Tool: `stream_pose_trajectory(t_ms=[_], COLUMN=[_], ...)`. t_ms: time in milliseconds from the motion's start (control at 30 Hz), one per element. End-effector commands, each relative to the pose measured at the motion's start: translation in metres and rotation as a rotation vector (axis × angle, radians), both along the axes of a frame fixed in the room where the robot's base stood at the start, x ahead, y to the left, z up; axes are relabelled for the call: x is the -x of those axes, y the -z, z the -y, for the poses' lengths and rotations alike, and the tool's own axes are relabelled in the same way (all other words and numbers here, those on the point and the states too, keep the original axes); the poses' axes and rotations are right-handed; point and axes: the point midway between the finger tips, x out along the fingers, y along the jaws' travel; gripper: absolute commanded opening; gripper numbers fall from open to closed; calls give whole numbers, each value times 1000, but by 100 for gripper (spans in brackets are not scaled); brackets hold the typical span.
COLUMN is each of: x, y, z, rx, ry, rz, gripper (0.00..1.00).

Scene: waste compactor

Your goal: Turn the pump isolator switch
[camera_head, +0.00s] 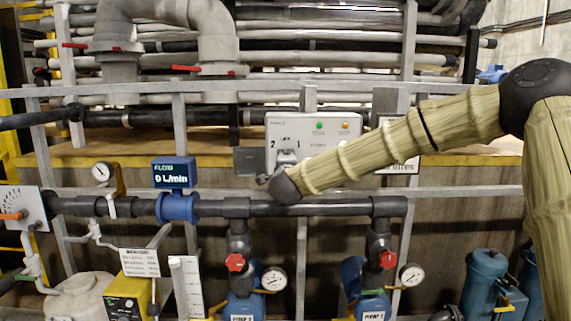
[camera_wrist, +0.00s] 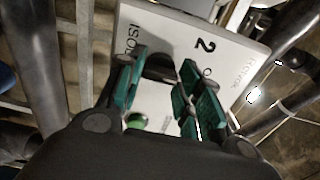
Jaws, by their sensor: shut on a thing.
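The pump isolator switch (camera_wrist: 160,67) is a dark knob on a pale control box (camera_head: 345,128). In the wrist view the box face (camera_wrist: 220,50) shows a "2", a "0" and part of the word "ISOL". My gripper (camera_wrist: 163,80) has green-padded fingers, one on each side of the knob, shut on it. In the head view my gripper (camera_head: 285,161) is at the lower left of the box, below the "2" and "1" marks. The knob is largely hidden there, and its exact angle is hard to tell.
The box carries a green button (camera_head: 319,126) and an orange one (camera_head: 345,126). A blue flow meter (camera_head: 174,173) reads 0 L/min. A grey horizontal pipe (camera_head: 335,208) runs below my gripper. Pumps with red valve handles (camera_head: 235,262) and round gauges (camera_head: 274,279) stand lower down.

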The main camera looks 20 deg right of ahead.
Motion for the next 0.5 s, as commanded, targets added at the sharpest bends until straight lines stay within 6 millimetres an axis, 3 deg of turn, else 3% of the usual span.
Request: stream_pose_trajectory(t_ms=[100,133,233,500], x=[0,0,0,0], y=[3,3,2,1], z=[1,1,0,-1], rx=[0,0,0,1], ry=[1,1,0,-1], rz=[-4,-4,-3,-1], gripper=[12,41,57,57])
